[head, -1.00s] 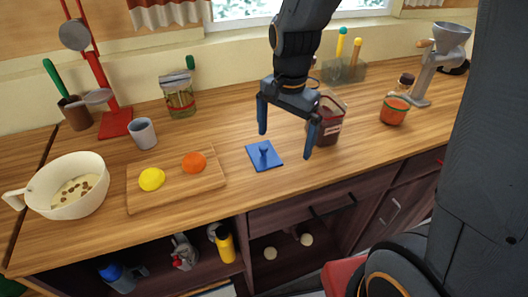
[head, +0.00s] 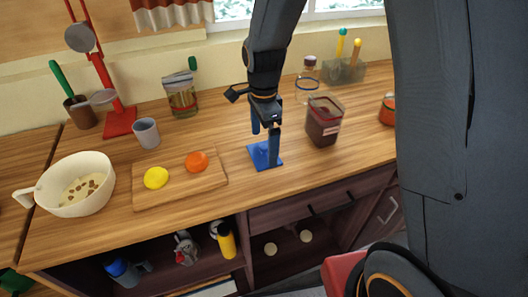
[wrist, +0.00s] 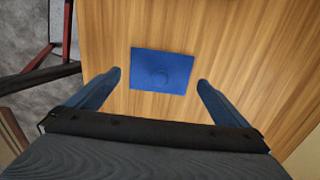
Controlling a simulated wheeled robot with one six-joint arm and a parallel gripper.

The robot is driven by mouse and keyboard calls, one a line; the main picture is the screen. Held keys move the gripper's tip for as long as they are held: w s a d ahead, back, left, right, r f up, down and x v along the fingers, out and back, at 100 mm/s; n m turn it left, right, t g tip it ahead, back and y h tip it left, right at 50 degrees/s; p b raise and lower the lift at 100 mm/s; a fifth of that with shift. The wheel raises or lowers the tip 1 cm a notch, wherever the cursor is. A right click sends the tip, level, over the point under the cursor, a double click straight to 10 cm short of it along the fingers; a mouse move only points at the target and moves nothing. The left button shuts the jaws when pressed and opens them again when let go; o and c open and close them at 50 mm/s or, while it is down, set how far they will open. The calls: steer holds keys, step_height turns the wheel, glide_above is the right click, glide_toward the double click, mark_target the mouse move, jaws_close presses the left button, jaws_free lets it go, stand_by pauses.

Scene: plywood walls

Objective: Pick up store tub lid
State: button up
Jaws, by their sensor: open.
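The store tub lid is a flat blue square (head: 258,156) with a small knob, lying on the wooden counter; my gripper partly covers it in the head view.
A dark-filled tub (head: 324,121) stands close to the right of the lid. A cutting board (head: 180,187) with a yellow and an orange item lies to the left. The counter's front edge is near, with open shelves (head: 200,262) below. Bare counter lies in front of the lid.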

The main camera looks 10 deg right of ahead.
steer(key=shift+f+p, duration=0.35)
steer(key=shift+f, duration=1)
steer(key=c, duration=0.9)
steer(key=shift+r, duration=0.1)
